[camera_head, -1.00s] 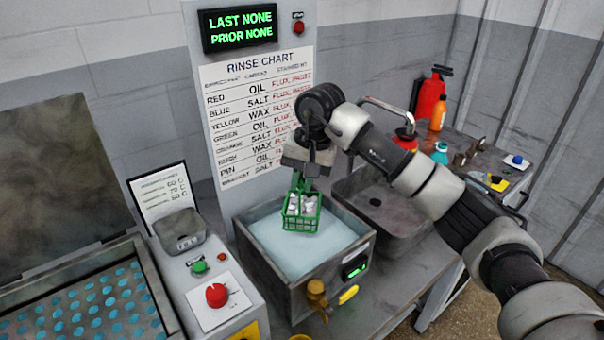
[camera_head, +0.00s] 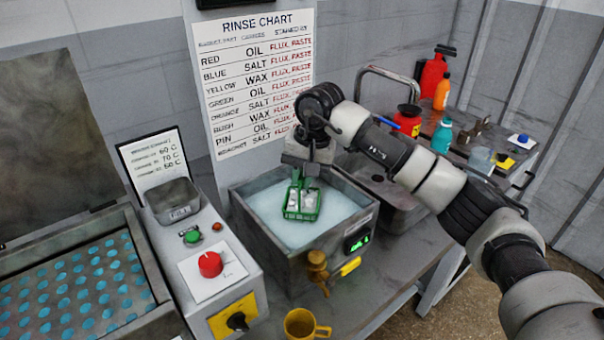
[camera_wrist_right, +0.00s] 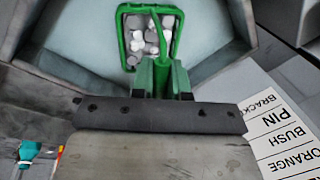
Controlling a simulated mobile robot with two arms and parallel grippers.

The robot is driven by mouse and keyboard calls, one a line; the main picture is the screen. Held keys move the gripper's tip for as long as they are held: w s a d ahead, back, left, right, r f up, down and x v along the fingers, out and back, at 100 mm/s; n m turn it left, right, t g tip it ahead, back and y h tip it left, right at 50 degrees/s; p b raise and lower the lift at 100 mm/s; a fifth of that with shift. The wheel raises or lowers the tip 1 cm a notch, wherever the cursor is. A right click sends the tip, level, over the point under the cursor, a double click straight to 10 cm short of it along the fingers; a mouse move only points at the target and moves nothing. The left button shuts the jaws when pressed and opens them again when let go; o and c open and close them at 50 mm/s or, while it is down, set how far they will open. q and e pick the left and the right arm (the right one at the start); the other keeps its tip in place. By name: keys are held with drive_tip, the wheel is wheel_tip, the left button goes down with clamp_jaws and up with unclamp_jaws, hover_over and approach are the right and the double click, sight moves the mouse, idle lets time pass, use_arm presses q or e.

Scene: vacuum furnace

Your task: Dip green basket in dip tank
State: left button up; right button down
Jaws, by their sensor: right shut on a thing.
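The green basket (camera_head: 302,204) holds several pale whitish-grey parts, and it hangs upright over the middle of the dip tank (camera_head: 262,238). The tank is a grey metal box with pale bluish liquid inside. My right gripper (camera_head: 305,176) is shut on the basket's green handle from above. The basket (camera_wrist_right: 126,35) and its parts also show in the right wrist view, just beyond the fingers. I cannot tell whether the basket's bottom touches the liquid. My left gripper is not in view.
A sink basin (camera_head: 400,208) with a tap stands right of the tank. A control box with a red button (camera_head: 210,264) is on the left. A yellow mug (camera_head: 302,325) stands in front. The rinse chart (camera_head: 252,80) is on the panel behind the tank.

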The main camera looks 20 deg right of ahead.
sight(302, 199)
drive_tip(key=shift+f+b, duration=2.35)
drive_tip(key=shift+f, duration=0.85)
idle(1.4)
drive_tip(key=shift+r+p, duration=4.35)
drive_tip(key=shift+r, duration=3.65)
